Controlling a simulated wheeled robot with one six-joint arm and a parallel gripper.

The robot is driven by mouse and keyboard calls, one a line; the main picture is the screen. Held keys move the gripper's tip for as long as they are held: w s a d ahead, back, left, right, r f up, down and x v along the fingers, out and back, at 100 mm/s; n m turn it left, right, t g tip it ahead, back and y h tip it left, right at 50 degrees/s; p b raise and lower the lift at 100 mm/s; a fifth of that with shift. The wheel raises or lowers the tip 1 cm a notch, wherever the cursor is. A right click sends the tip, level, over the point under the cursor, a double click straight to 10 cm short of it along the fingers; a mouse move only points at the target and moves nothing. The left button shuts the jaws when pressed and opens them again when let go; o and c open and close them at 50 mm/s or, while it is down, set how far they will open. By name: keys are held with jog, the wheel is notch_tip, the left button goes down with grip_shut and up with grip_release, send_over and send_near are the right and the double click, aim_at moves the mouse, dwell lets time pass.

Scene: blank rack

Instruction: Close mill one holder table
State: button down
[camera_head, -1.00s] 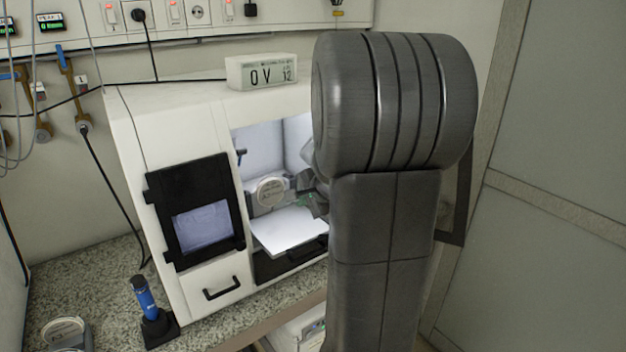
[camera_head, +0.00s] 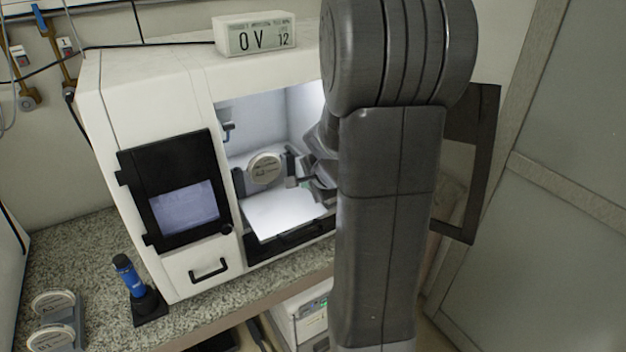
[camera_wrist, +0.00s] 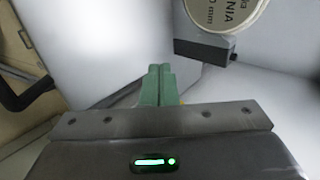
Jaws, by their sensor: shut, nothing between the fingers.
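The mill (camera_head: 190,90) is a white machine with its chamber open. A round pale blank (camera_head: 265,168) sits upright in a dark holder in the chamber; its edge shows at top right in the wrist view (camera_wrist: 215,12). A flat white table-like panel (camera_head: 280,214) juts from the chamber below the blank. My gripper (camera_head: 297,183) is inside the opening, above the panel and right of the blank, partly hidden by my arm. In the wrist view its green fingers (camera_wrist: 158,85) are together and empty. Contact with the holder cannot be told.
The mill's dark-framed door (camera_head: 468,165) stands open to the right behind my arm. A black screen panel (camera_head: 180,195) is left of the chamber. A blue tool (camera_head: 130,275) on a black stand and blanks in a rack (camera_head: 65,335) are on the speckled counter (camera_head: 75,255).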

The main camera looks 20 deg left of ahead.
aim_at(299, 190)
jog(key=x, duration=0.3)
jog(key=shift+w+a+r+p, duration=0.25)
jog(key=shift+w+a+p, duration=0.5)
jog(key=shift+a, duration=0.15)
jog(key=shift+w+a+f, duration=0.1)
jog(key=shift+w+a, duration=0.4)
jog(key=shift+a, duration=0.05)
